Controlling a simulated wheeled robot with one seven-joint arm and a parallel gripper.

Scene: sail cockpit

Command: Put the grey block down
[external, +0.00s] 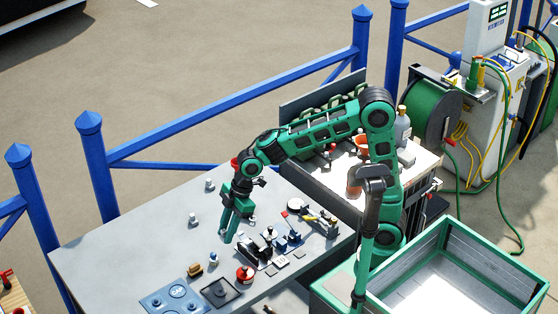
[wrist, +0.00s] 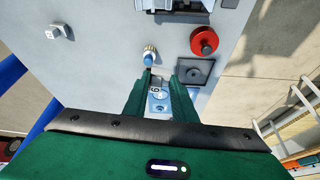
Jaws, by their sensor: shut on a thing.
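A red round item (external: 245,274) and a dark square tray (external: 220,292) stand near the front. A blue plate (external: 172,300) lies at the front edge. A black device (external: 255,252) is right of the gripper. Small pale fittings (external: 193,219) stand to the left.

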